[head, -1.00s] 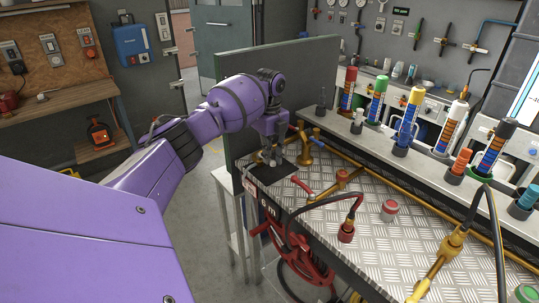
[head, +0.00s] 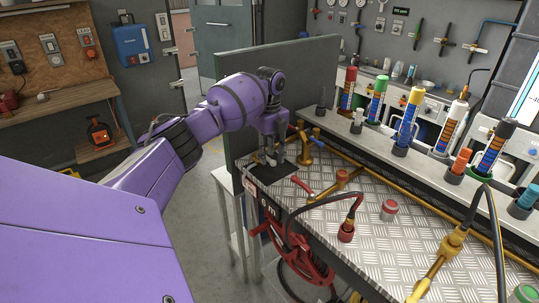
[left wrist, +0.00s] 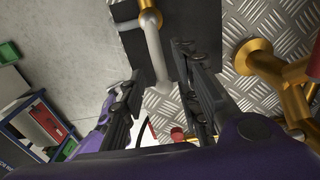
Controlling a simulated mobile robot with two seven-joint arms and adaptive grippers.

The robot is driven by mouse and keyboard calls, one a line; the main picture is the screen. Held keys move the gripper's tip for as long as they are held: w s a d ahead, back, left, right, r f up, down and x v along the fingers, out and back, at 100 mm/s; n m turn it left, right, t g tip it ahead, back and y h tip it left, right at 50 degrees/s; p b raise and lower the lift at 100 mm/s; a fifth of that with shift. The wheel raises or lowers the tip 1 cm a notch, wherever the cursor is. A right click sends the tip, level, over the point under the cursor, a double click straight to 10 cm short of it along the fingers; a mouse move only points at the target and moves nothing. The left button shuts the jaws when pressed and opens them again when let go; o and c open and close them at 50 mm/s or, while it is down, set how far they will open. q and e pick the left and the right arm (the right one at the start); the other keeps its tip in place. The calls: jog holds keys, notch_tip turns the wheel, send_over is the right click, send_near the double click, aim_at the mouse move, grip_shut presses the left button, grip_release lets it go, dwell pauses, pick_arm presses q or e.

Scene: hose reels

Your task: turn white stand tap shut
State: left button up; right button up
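The white stand tap shows in the left wrist view as a pale lever (left wrist: 153,48) on a brass boss, in front of a dark plate. In the head view, my left gripper (head: 275,160) points down over the near left corner of the metal bench and largely hides the tap. In the left wrist view, the left gripper (left wrist: 161,72) is open, with one finger on each side of the lever. I cannot tell whether either finger touches it. My right gripper is in neither view.
A brass fitting with a red handle (head: 302,187) and a red hose reel (head: 290,245) are close to the left gripper. Brass pipes run along the chequer-plate bench (head: 400,235). A dark upright panel (head: 310,85) stands behind the gripper. Several coloured cylinders line the back shelf.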

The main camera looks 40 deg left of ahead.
aim_at(269, 159)
pick_arm(q)
notch_tip(269, 159, up, 12)
jog(key=shift+f, duration=0.2)
dwell(0.6)
